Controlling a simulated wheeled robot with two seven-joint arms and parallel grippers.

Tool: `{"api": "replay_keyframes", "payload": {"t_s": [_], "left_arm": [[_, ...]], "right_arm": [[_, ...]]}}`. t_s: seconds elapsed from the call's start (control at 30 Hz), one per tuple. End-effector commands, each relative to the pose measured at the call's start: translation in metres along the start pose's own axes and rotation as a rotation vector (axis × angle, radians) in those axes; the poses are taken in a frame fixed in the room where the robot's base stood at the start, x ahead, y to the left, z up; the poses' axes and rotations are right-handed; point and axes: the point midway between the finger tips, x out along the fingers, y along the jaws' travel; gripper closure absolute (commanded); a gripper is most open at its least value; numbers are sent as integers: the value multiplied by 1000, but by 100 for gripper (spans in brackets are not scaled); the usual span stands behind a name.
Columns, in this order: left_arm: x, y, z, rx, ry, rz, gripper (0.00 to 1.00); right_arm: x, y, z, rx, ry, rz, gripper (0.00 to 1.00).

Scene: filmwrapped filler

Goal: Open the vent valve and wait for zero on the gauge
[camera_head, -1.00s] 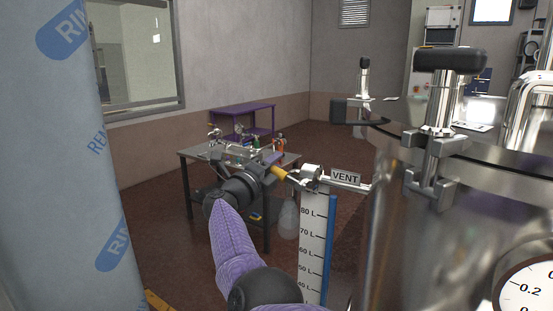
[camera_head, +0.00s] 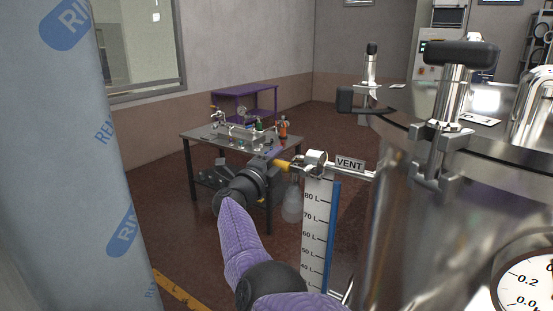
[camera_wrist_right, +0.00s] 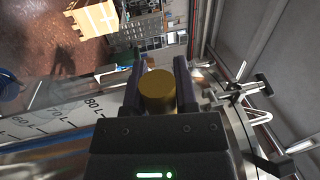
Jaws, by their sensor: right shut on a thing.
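The vent valve (camera_head: 316,158) sits at the top of the level scale, beside the VENT sign (camera_head: 350,164) on the steel tank's left. Its yellow handle (camera_head: 283,164) points left. My right gripper (camera_head: 272,161) is shut on this handle. In the right wrist view the yellow handle end (camera_wrist_right: 158,90) sits between the two dark fingers. The gauge (camera_head: 525,285) is at the bottom right, cut off by the picture's edge. Its 0.2 and 0.0 marks show, but I cannot make out a needle reading. My left gripper is not in view.
The steel tank (camera_head: 410,220) fills the right side, with a black-knobbed clamp (camera_head: 450,100) on its rim. A blue-printed wrapped column (camera_head: 60,170) blocks the left. A metal table (camera_head: 205,142) with fittings stands behind my right arm. Open floor (camera_head: 330,120) lies beyond.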

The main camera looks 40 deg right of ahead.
Motion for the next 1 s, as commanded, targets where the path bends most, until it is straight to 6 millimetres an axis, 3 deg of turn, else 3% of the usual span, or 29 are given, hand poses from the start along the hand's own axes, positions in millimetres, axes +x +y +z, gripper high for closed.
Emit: {"api": "replay_keyframes", "payload": {"t_s": [0.1,0.13,0.27,0.63,0.77,1.0], "left_arm": [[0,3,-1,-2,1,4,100],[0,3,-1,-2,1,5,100],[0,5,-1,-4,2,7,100],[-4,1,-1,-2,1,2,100],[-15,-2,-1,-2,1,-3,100],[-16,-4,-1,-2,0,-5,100]], "right_arm": [[-1,3,0,-5,-2,4,100],[-1,3,0,-5,-2,4,58],[-1,2,0,-3,-2,4,30],[-8,0,1,-2,-3,3,29],[-32,-1,1,0,-3,4,29],[-85,2,1,-2,-3,4,29]]}}
